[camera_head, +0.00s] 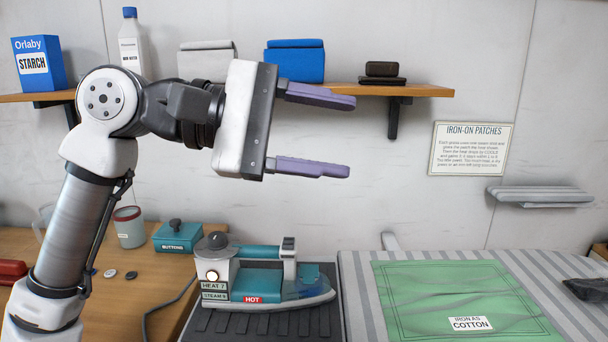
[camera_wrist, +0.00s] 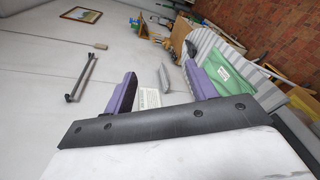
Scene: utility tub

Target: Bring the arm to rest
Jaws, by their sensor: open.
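My gripper (camera_head: 335,132) is raised in the air in front of the wall, above the iron and below shelf height at its lower finger. Its two purple fingers point right in the head view and are wide apart, with nothing between them. In the wrist view the gripper (camera_wrist: 160,85) also shows both purple fingers spread and empty. My arm rises from the lower left and bends to the right at the top. The fingers appear clear of the shelf, but the exact gap in depth cannot be told.
A teal iron (camera_head: 265,278) marked HOT sits on a dark ribbed rest. A wall shelf (camera_head: 425,90) carries a starch box (camera_head: 38,64), a bottle (camera_head: 131,40) and folded cloths. A green cloth (camera_head: 455,285) lies on the striped ironing board (camera_head: 362,312).

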